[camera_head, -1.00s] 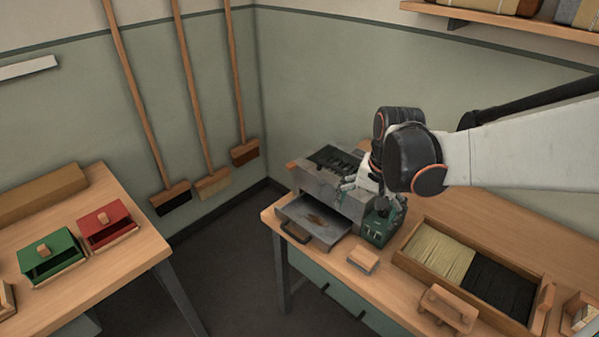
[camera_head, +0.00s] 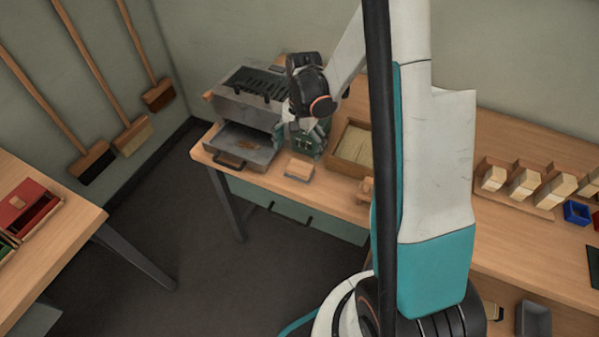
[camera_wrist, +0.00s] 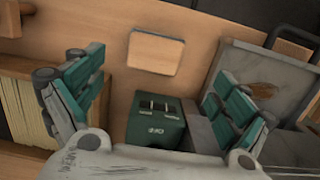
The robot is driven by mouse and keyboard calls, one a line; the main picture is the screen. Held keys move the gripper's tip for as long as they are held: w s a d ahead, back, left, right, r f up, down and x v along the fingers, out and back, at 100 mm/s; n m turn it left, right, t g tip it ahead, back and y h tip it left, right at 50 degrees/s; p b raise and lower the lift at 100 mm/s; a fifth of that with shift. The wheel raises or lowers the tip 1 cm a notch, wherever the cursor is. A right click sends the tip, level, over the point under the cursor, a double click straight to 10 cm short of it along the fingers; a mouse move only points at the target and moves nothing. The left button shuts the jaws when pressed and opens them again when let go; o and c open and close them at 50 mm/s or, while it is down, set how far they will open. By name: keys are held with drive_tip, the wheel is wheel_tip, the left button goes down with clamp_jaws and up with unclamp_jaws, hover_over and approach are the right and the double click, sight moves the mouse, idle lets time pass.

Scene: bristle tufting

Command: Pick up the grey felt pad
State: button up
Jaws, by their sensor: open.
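I cannot pick out a grey felt pad for certain in either view. My gripper (camera_wrist: 157,98) is open and empty, its two green-and-grey fingers wide apart in the wrist view. In the head view my gripper (camera_head: 300,128) hangs beside the grey machine (camera_head: 250,108), over the dark green box. The dark green box (camera_wrist: 157,122) lies below and between the fingers in the wrist view. A small wooden block (camera_wrist: 156,53) with a thin grey edge lies beyond the fingertips; it also shows in the head view (camera_head: 299,169).
The machine's grey tray (camera_head: 232,150) is pulled out and holds brown scraps. A wooden box of pale bristles (camera_head: 353,150) stands right of the gripper. My arm hides part of the bench.

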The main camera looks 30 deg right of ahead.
sight(300, 167)
wheel_tip(300, 167, down, 3)
drive_tip(key=shift+s+a+b, duration=0.1)
drive_tip(key=shift+a+b, duration=0.05)
drive_tip(key=shift+b, duration=0.15)
drive_tip(key=shift+s+f+b, duration=0.2)
drive_tip(key=shift+f+b, duration=0.45)
drive_tip(key=shift+f, duration=0.7)
drive_tip(key=shift+s+f+b, duration=0.15)
drive_tip(key=shift+f+b, duration=0.45)
drive_tip(key=shift+f, duration=0.7)
drive_tip(key=shift+c, duration=0.3)
drive_tip(key=c, duration=1.1)
